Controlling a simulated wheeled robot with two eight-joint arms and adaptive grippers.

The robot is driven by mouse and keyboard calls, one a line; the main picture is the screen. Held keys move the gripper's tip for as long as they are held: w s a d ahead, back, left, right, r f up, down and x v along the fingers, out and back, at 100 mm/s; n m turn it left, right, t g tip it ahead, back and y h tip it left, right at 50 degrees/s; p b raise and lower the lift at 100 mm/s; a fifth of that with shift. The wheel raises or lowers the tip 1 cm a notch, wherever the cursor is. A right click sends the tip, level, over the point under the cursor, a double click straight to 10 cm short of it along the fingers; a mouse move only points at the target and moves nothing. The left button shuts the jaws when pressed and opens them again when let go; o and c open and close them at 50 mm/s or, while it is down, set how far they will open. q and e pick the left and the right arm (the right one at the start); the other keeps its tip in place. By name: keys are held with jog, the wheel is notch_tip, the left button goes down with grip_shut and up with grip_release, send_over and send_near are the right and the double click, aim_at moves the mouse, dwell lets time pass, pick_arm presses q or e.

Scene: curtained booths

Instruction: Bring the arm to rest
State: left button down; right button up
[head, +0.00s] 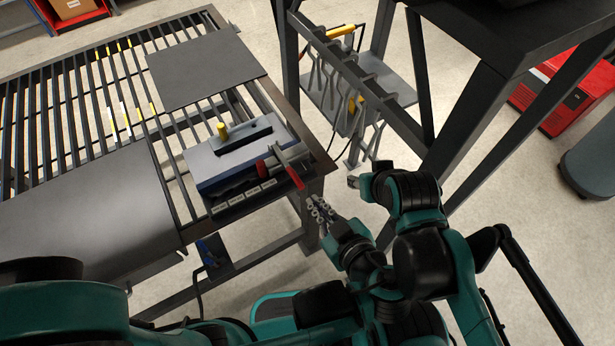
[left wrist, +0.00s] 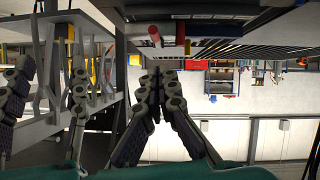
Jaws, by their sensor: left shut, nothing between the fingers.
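My left gripper (head: 318,209) is near the front right corner of the slatted table, beside the red handle (head: 294,176) and apart from it. Its fingers meet at the tips in the left wrist view (left wrist: 154,80), with nothing between them. My right gripper (head: 365,176) is close by on the right, partly hidden by its own arm. Its two fingers stand apart with an empty gap, as the left wrist view shows at its left side (left wrist: 50,85). Both arms are folded close together.
The slatted table (head: 190,232) carries a blue-grey block device (head: 225,165) and flat dark plates (head: 205,68). A rack with hanging tools (head: 345,65) stands just beyond my grippers. A red box (head: 570,100) is at the right. Bare floor shows between table and rack.

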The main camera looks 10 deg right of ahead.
pick_arm(q)
jog(key=w+a+f+m+g+h+b, duration=0.1)
jog(key=w+a+m, duration=0.1)
jog(key=a, duration=0.6)
jog(key=w+a+f+m+g+h+b, duration=0.1)
jog(key=a+m+g+h, duration=0.1)
jog(key=a, duration=0.5)
jog(key=w+a+f+m+g+h+b, duration=0.1)
jog(key=w+a+f+m+g, duration=0.1)
jog(key=a, duration=0.6)
jog(key=shift+w+a+m+h, duration=0.3)
jog(key=shift+a, duration=0.05)
